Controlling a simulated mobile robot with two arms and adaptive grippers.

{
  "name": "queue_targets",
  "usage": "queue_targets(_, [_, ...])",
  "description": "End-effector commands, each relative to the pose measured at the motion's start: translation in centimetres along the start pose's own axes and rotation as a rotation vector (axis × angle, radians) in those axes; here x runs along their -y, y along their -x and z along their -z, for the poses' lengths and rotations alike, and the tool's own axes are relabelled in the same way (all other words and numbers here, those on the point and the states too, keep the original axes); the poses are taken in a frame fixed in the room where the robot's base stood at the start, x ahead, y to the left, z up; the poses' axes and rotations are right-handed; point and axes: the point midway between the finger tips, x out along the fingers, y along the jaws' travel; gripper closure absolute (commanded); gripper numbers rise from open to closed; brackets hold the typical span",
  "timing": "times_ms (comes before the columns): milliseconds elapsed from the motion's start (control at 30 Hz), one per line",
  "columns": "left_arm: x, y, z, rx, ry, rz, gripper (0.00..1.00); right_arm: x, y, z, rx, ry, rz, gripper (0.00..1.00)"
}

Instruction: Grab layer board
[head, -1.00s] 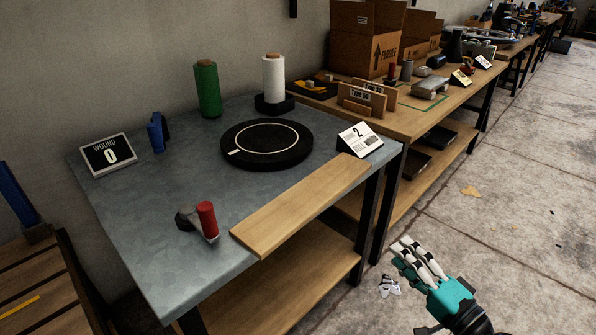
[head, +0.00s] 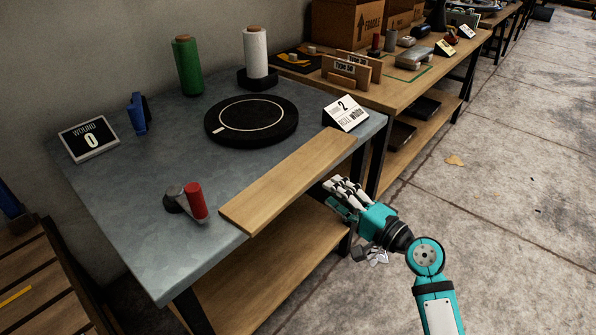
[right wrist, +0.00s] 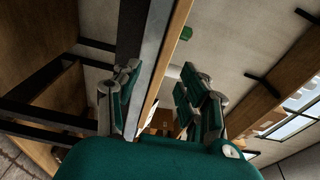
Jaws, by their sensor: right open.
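A long flat wooden board (head: 290,180) lies along the front edge of the grey table (head: 130,215). I take it to be the layer board. My right gripper (head: 337,194) is beside the board's front edge, near its far right part, in the head view. In the right wrist view its fingers (right wrist: 158,98) are spread, with the table edge and a pale wooden strip (right wrist: 171,50), likely the board's edge, showing between them. I cannot tell whether they touch anything. The left gripper is not in view.
On the table are a black turntable (head: 251,120), a green roll (head: 187,66), a white roll (head: 256,55), a red-handled tool (head: 195,200), a blue item (head: 138,113), a counter sign (head: 89,139) and a "2" card (head: 346,113). A wooden shelf (head: 285,260) is below.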

Motion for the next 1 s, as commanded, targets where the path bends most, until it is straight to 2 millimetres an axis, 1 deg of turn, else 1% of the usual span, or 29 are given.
queue_targets(67, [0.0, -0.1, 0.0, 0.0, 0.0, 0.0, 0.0, 0.1, -0.6, 0.0, 0.0, 0.001, 0.002, 0.58])
queue_targets(267, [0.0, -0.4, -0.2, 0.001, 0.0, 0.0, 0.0, 0.6, -3.6, -0.4, 0.001, 0.001, 0.002, 0.58])
queue_targets(333, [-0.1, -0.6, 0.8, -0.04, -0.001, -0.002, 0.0, 0.5, -4.4, -0.3, 0.001, 0.0, 0.002, 0.58])
queue_targets(400, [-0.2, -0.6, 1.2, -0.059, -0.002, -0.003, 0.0, 0.6, -5.0, -0.3, 0.0, 0.001, 0.001, 0.58])
queue_targets(667, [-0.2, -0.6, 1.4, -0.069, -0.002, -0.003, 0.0, 0.6, -5.2, -0.3, 0.0, 0.001, 0.0, 0.58])
queue_targets(1000, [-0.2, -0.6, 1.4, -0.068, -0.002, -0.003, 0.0, 0.6, -5.2, -0.3, -0.001, 0.001, 0.0, 1.0])
